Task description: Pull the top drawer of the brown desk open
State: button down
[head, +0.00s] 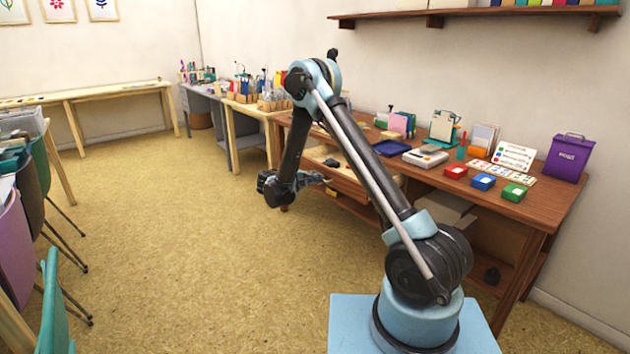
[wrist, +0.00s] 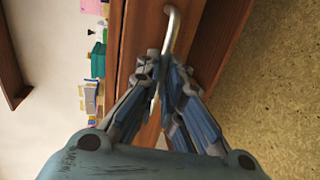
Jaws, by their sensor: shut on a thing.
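The brown desk (head: 470,187) stands along the right wall. Its top drawer (head: 348,186) sticks out from under the desk top, and its pale inside shows with a small dark thing in it. My gripper (head: 322,178) is at the drawer's front. In the wrist view my gripper (wrist: 160,82) has its fingers closed around the drawer's metal bar handle (wrist: 174,30). The brown drawer front (wrist: 145,30) is just behind the handle. My arm hides part of the drawer in the head view.
On the desk top are a blue tray (head: 391,148), red, blue and green inkpads (head: 483,182), and a purple bin (head: 567,158). A shelf below the desk holds boxes. Chairs (head: 35,185) stand at the left. The floor (head: 190,240) in front of the desk is clear.

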jog(key=shift+s+d+f, duration=0.1)
jog(key=shift+d, duration=0.05)
jog(key=c, duration=1.7)
grip_release()
jog(key=v, duration=1.2)
